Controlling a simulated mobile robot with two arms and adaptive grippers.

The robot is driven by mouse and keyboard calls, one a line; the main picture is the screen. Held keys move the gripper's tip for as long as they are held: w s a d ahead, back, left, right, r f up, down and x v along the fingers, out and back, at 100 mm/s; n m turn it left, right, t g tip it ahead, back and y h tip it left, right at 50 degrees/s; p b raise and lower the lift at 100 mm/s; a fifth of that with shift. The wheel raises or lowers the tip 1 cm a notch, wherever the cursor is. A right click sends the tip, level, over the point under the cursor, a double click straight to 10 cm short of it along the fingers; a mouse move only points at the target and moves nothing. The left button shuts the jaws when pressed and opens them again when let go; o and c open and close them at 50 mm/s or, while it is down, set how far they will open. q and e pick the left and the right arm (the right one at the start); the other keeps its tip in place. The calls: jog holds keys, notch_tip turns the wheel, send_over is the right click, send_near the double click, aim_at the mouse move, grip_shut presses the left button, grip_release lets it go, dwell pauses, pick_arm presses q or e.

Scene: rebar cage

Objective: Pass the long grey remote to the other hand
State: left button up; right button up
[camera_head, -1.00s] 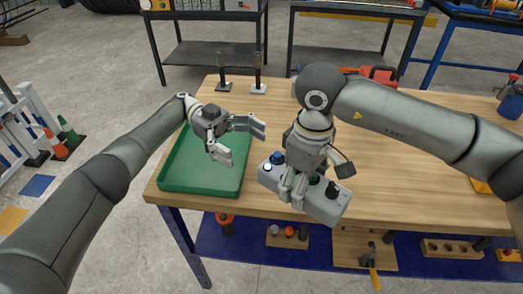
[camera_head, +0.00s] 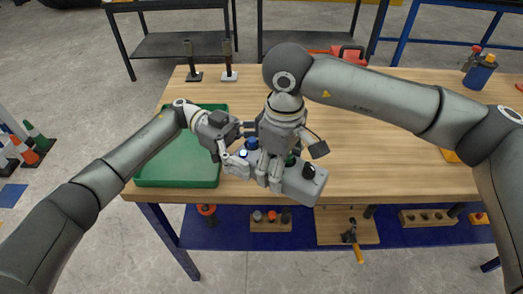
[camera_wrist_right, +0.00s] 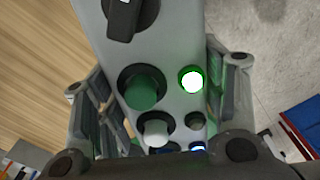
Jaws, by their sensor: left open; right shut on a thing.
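The long grey remote (camera_head: 308,188) is a box with dark, green and blue controls, held above the table's front edge. It slants down to the right in the head view. In the right wrist view the remote (camera_wrist_right: 170,48) shows a black knob, green button, white button and lit green lamp between the fingers. My right gripper (camera_head: 268,172) is shut on its middle. My left gripper (camera_head: 242,150) is open at the remote's left end, its fingers close to that end. Whether they touch it is hidden by overlap.
The wooden table (camera_head: 400,170) carries a green tray (camera_head: 180,182) under my left arm and two dark upright stands (camera_head: 228,62) behind. A blue shelf (camera_head: 395,238) holds parts below.

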pick_arm(q)
jog(key=shift+s+d, duration=0.2)
jog(key=shift+d, duration=0.05)
jog(key=shift+c, duration=0.5)
